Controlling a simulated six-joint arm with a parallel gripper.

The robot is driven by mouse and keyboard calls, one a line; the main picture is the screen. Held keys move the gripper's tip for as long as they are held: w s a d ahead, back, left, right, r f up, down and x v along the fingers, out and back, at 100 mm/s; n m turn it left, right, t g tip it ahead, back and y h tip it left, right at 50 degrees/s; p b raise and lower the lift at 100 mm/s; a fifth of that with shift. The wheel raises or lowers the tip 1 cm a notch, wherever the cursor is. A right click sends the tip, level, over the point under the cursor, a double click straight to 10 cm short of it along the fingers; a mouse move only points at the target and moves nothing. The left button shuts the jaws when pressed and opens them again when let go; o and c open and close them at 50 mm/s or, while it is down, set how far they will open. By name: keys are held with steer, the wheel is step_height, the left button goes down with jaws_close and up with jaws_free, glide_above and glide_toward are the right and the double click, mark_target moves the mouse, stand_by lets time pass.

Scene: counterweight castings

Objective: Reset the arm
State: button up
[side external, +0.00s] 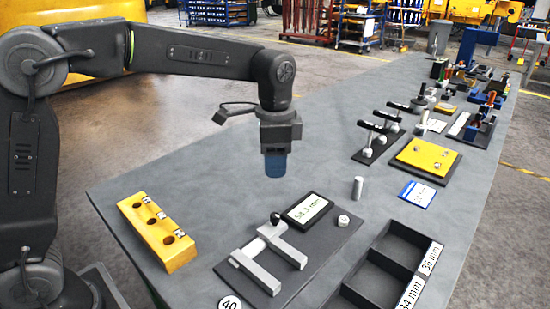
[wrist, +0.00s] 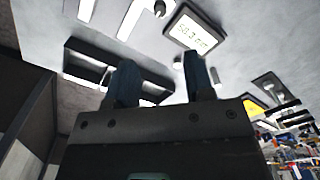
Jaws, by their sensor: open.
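My gripper (side external: 275,166) hangs pointing down above the grey bench (side external: 225,205), clear of the surface and of every object in the side external view. In the wrist view its two dark fingers (wrist: 161,78) stand apart with nothing visible between them. It is above and behind the gauge plate, with the yellow block to its lower left.
A yellow block with holes (side external: 160,233) stands front left. A gauge fixture (side external: 268,259) and its display (side external: 307,209) sit centre front. A metal cylinder (side external: 357,188) stands upright. A dark divided tray (side external: 378,284) is front right. Toggle clamps (side external: 372,140) and a yellow plate (side external: 427,157) lie farther back.

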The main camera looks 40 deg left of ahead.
steer(key=s+a+n+t, duration=0.2)
steer(key=s+a+n, duration=0.2)
steer(key=s, duration=0.7)
steer(key=s+a+n+t, duration=0.3)
steer(key=s+a+n, duration=0.1)
steer(key=s, duration=0.6)
steer(key=shift+s+r+n+t, duration=0.2)
steer(key=shift+s+n+t, duration=0.15)
steer(key=shift+n, duration=0.15)
stand_by(0.5)
